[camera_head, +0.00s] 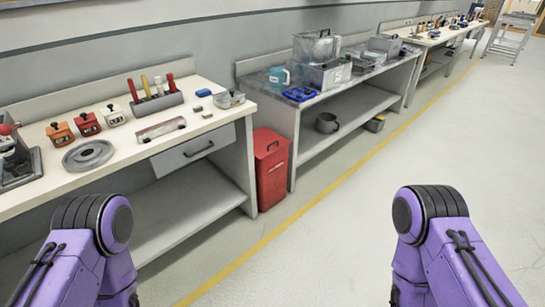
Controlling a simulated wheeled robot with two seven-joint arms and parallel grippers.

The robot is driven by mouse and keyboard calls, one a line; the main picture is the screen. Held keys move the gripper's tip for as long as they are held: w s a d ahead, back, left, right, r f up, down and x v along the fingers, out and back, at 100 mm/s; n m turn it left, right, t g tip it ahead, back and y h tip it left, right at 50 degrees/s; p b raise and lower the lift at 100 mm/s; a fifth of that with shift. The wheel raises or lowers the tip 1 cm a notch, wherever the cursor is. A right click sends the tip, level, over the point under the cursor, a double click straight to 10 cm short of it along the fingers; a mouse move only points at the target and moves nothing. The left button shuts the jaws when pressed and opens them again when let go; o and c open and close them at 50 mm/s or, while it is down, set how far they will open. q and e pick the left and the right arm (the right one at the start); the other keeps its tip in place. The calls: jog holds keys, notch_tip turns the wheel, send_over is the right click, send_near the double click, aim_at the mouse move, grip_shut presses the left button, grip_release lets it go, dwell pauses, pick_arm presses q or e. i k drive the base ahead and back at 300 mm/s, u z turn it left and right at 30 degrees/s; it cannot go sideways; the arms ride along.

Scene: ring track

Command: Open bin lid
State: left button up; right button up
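A red bin (271,172) stands on the floor in the gap between two workbenches, in the middle of the view. Its red lid (271,144) is shut, with a dark handle on top. My two purple arms come in at the lower left and lower right, well apart from the bin. Neither gripper shows; both are outside the picture.
A white workbench (215,139) with a drawer (193,152) and several tools is left of the bin. A grey workbench (300,118) with boxes is right of it. A yellow line (292,223) runs along the floor in front. The floor (340,235) is clear.

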aim_at(267, 141)
jog(key=z, duration=0.25)
jog(key=k, duration=0.3)
jog(key=u, duration=1)
jog(key=i, duration=1.6)
jog(key=z, duration=0.75)
